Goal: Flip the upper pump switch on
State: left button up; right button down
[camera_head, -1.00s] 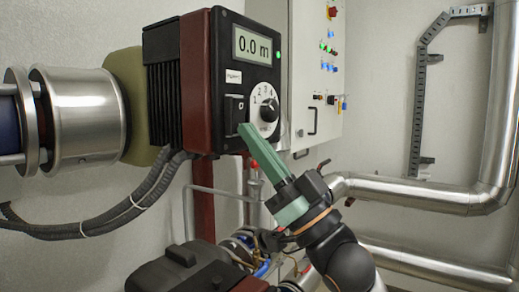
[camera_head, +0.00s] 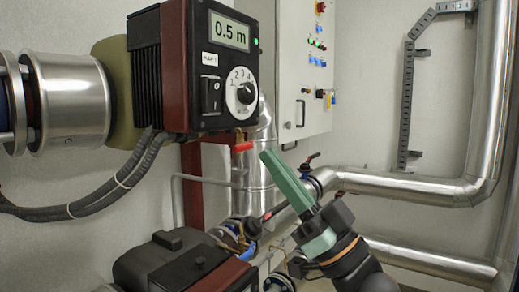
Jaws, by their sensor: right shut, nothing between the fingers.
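The upper pump's control box (camera_head: 190,70) has a red and black housing and is fixed at the upper left. Its display (camera_head: 228,31) reads 0.5 m and a small green light (camera_head: 255,42) is lit beside it. The black rocker switch (camera_head: 210,95) sits below a white label, left of the round dial (camera_head: 241,92). My right gripper (camera_head: 266,155) has green fingers, shut and empty. It is below and to the right of the control box, apart from the switch. My left gripper is not in view.
A red-handled valve (camera_head: 242,147) sits just under the control box. A lower pump (camera_head: 175,262) is at the bottom left. A grey cabinet (camera_head: 303,75) and silver pipes (camera_head: 420,190) stand behind and to the right. Black corrugated cables hang at the left.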

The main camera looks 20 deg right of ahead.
jog(key=shift+v, duration=1.25)
jog(key=w+f+m+h, duration=0.3)
jog(key=w+f+h, duration=0.1)
jog(key=f, duration=0.5)
jog(key=w+f+m+h, duration=0.25)
jog(key=f+h, duration=0.25)
jog(key=f, duration=0.4)
notch_tip(320, 180, down, 19)
jog(key=s+g+h, duration=0.1)
jog(key=g+h, duration=0.2)
jog(key=g, duration=0.1)
jog(key=s+f+g+h+p, duration=0.1)
jog(key=s+f+g, duration=0.3)
jog(key=s+f, duration=0.6)
jog(key=s+f+g+h, duration=0.1)
jog(key=s+f+g, duration=0.3)
jog(key=s+f, duration=0.6)
notch_tip(320, 180, down, 6)
jog(key=shift+s+a+f+g+p, duration=0.1)
jog(key=shift+s+a+g+p, duration=0.2)
jog(key=shift+s+a+p, duration=0.1)
